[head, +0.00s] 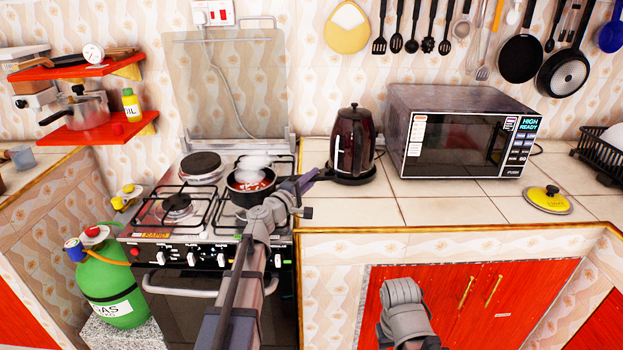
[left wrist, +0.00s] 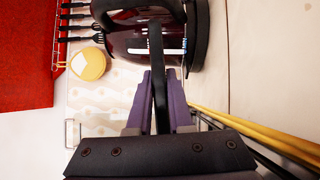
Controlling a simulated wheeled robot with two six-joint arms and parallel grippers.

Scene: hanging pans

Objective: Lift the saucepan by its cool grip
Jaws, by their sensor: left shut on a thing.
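The saucepan (head: 239,187) is a small dark pan with reddish contents and white steam above it, at the stove's front right burner. Its handle points right toward the counter. My left gripper (head: 303,184) is at the handle, to the right of the pan. In the left wrist view, the purple fingers (left wrist: 160,100) are shut on the black handle (left wrist: 158,68), which runs between them. The head view does not clearly show whether the pan touches the burner. A grey part of my right arm shows low in the head view, but its fingers do not.
A dark kettle (head: 353,148) stands close right of the handle, with a microwave (head: 455,140) beyond. A yellow lid (head: 547,199) lies on the counter (head: 440,211), whose front middle is clear. A green gas cylinder (head: 108,275) stands left of the stove.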

